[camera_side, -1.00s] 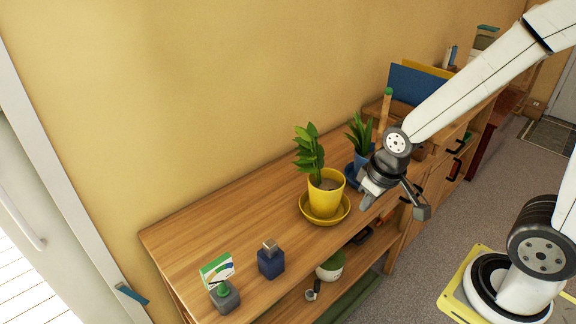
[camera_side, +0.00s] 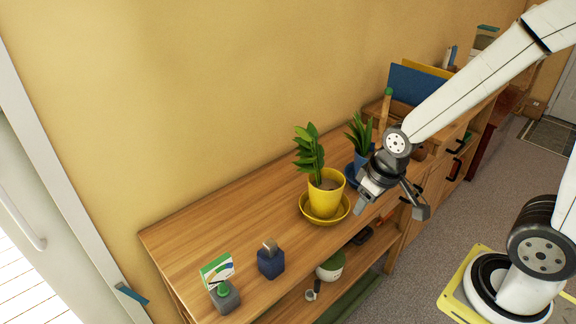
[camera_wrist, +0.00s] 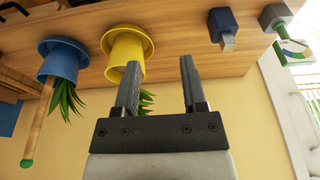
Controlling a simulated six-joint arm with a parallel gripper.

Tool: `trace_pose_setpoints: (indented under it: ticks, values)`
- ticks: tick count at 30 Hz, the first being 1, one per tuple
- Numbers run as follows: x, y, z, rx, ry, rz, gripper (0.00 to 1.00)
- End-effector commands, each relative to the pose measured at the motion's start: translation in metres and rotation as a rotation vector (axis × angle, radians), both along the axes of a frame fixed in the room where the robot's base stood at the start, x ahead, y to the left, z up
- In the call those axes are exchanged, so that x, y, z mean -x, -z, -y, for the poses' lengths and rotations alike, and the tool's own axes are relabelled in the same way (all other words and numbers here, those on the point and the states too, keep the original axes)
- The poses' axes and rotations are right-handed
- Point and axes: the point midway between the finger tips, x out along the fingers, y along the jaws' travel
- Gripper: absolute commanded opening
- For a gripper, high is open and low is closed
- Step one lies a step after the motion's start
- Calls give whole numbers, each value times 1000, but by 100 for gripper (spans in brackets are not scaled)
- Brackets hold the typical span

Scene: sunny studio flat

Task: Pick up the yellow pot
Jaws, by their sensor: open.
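The yellow pot (camera_side: 326,195) holds a green leafy plant and stands upright in a yellow saucer (camera_side: 343,216) on the wooden shelf top. In the wrist view the yellow pot (camera_wrist: 124,52) appears inverted, just left of and beyond the fingers, and its plant is partly hidden behind the left finger. My gripper (camera_side: 391,211) is open and empty, to the right of the pot and apart from it. In the wrist view my gripper's two fingers (camera_wrist: 160,82) are spread with nothing between them.
A blue pot (camera_side: 361,162) with a plant stands close behind, near my wrist. A dark blue bottle (camera_side: 271,263) and a grey holder (camera_side: 225,297) with a card stand at the near left end.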

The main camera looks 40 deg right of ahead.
Motion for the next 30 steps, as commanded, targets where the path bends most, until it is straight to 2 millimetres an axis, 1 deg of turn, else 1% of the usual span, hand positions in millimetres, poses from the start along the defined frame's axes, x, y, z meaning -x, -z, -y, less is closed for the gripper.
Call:
trace_pose_setpoints:
  ticks: [4, 8, 15, 21, 27, 30]
  values:
    - [-9, 6, 6, 13, -6, 31, 54]
    - [-23, 14, 17, 33, -20, 88, 54]
    - [-58, 36, 41, 71, -70, 243, 54]
    - [-82, 53, 57, 85, -117, 382, 54]
    - [-99, 69, 69, 82, -162, 522, 54]
    - [-105, 76, 74, 72, -182, 593, 54]
